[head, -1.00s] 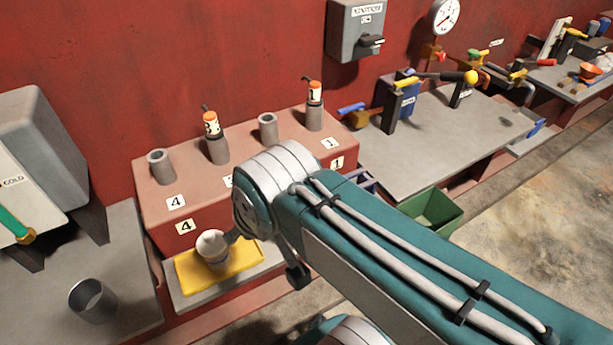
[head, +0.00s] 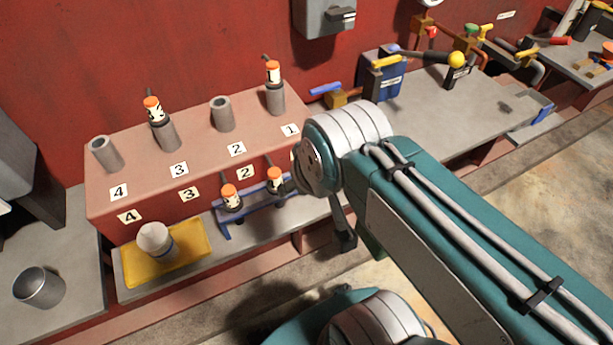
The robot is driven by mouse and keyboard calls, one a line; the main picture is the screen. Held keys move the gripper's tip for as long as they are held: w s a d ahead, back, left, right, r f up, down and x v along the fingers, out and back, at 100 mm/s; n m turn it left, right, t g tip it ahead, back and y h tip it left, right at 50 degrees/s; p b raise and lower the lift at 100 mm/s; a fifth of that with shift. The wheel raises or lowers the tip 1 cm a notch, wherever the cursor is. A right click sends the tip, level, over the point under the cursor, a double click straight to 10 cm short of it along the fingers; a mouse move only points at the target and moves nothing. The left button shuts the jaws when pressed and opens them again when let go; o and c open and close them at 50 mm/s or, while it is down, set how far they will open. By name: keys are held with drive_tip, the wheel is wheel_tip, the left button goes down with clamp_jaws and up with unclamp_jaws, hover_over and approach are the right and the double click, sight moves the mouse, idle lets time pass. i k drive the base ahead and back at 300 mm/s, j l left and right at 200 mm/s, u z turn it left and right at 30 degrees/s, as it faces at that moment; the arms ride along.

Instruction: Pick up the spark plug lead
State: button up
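Orange-capped spark plug leads with black boots show in several places. The lead marked 1 (head: 273,73) stands on the post at label 1, and another lead (head: 153,108) stands on the post at label 3. Two more leads, the left one (head: 231,196) and the right one (head: 275,181), sit side by side in a blue rack (head: 224,230) on the ledge before the block. My arm's elbow is just right of the rack. A dark part below the elbow may belong to my gripper; no pair of fingertips is clear, and the rest is hidden behind my arm.
The red block (head: 200,130) has bare posts at label 4 (head: 106,153) and label 2 (head: 222,113). A white-topped object (head: 153,240) stands on a yellow tray (head: 195,255). A metal cup (head: 39,287) is at lower left. A bench with valves (head: 455,110) lies to the right.

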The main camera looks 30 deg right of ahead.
sight(274, 174)
drive_tip(key=j+z, duration=0.15)
drive_tip(key=z, duration=0.3)
drive_tip(key=k+j+z, duration=0.1)
drive_tip(key=z, duration=0.35)
drive_tip(key=k+j+z, duration=0.3)
drive_tip(key=k+j, duration=0.2)
drive_tip(key=j, duration=0.15)
drive_tip(key=k+j+z, duration=0.3)
drive_tip(key=k+j, duration=0.25)
drive_tip(key=k+j+z, duration=0.1)
drive_tip(key=j, duration=0.2)
drive_tip(key=k+j+z, duration=0.1)
drive_tip(key=j, duration=0.25)
drive_tip(key=k+j+z, duration=0.15)
drive_tip(key=j+z, duration=0.15)
drive_tip(key=j, duration=0.3)
drive_tip(key=k, duration=0.05)
